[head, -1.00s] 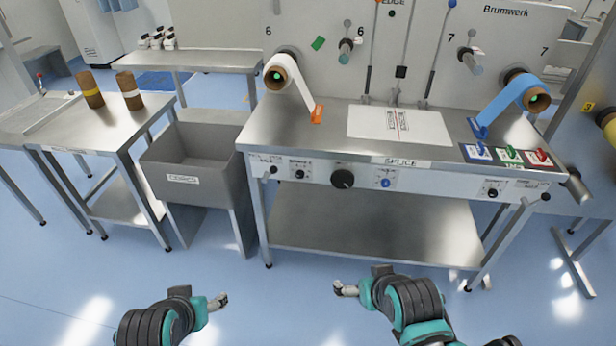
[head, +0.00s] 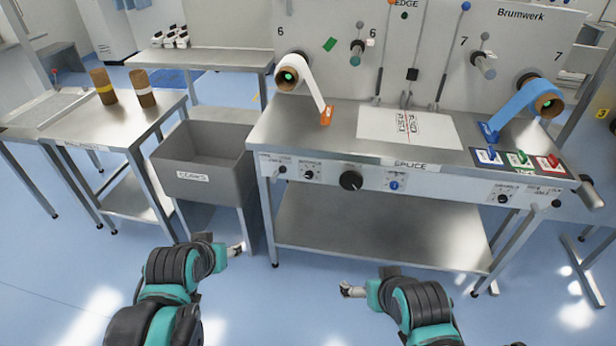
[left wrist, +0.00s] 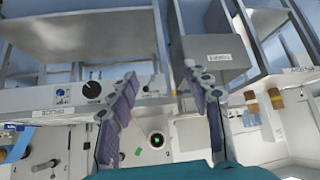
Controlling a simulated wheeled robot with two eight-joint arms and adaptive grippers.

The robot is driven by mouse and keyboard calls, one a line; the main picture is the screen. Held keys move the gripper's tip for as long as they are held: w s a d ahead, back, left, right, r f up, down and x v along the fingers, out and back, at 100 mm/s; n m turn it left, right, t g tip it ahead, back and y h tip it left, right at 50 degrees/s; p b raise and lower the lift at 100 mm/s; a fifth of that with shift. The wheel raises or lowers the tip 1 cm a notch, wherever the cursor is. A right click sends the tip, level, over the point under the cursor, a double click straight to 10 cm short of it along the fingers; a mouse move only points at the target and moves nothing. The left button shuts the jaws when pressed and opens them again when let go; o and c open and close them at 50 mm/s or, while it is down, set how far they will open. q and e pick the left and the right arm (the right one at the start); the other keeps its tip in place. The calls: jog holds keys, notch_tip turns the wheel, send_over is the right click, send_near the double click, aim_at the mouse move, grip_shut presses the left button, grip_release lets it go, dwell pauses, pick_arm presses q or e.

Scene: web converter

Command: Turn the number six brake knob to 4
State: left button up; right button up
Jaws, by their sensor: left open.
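The table's front panel has a small black knob on a white dial plate (head: 309,174) at its left end, on the side marked 6; the plate's print is too small to read. This knob also shows in the left wrist view (left wrist: 146,89), upside down, beside a finger. A similar small knob (head: 502,198) sits at the right end, on the 7 side. My left gripper (head: 238,248) is in front of and below the panel, left of the knob and apart from it. Its fingers (left wrist: 160,105) are spread and empty. My right gripper (head: 352,290) is low before the table; its jaws are too small to judge.
A larger black knob (head: 351,181) and a blue button (head: 394,185) sit mid-panel. A small dark handle (head: 282,170) juts out near the left corner. A grey bin (head: 202,185) stands left of the table. Floor before the table is clear.

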aim_at(309, 176)
pick_arm(q)
jog(key=w+d+t+h, duration=0.1)
jog(key=w+d, duration=0.3)
jog(key=w, duration=0.4)
jog(key=w+d+f+m+t+p, duration=0.1)
jog(key=w+d, duration=0.2)
jog(key=w, duration=0.5)
jog(key=w+d+t+h, duration=0.1)
jog(key=w+d, duration=0.3)
jog(key=w, duration=0.4)
jog(key=shift+m+t+h, duration=0.5)
jog(key=shift+t+h, duration=0.3)
jog(key=shift+h, duration=0.1)
jog(key=w+d+f, duration=0.4)
jog(key=w+f, duration=0.1)
jog(key=w+d+f+b, duration=0.1)
jog(key=w+d+f, duration=0.3)
jog(key=w+f, duration=0.1)
jog(key=w+d+f, duration=0.4)
jog(key=w+f, duration=0.2)
jog(key=w, duration=0.1)
jog(key=shift+w+d, duration=0.1)
jog(key=shift+d, duration=0.1)
jog(key=shift+w+d+f+b, duration=0.15)
jog(key=shift+w+b, duration=0.2)
jog(key=shift+w, duration=0.2)
grip_shut()
